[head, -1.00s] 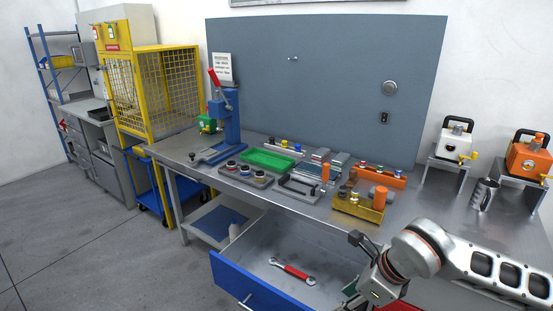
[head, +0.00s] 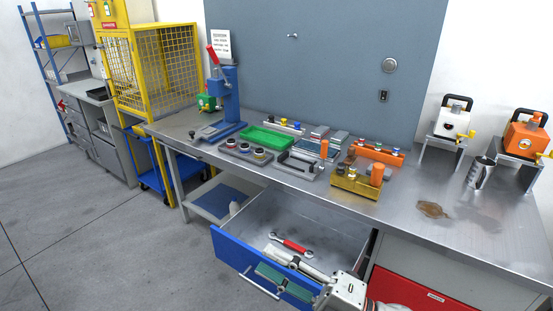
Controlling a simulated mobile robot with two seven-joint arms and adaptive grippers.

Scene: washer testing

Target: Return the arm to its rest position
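My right gripper (head: 266,260) is low in the head view, over the front of the open blue-fronted drawer (head: 228,254). Its two fingers point left and stand apart, with nothing seen between them. A wrench with a red handle (head: 294,246) lies in the drawer, just beyond the upper finger; whether they touch is not clear. My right arm comes in from the bottom edge. My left gripper is out of view.
The workbench (head: 405,190) above carries a blue press (head: 228,100), a green tray (head: 268,138), a yellow parts holder (head: 357,181) and a metal mug (head: 480,172). A brown stain (head: 432,209) marks its bare right part. A closed red drawer (head: 405,290) is at right.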

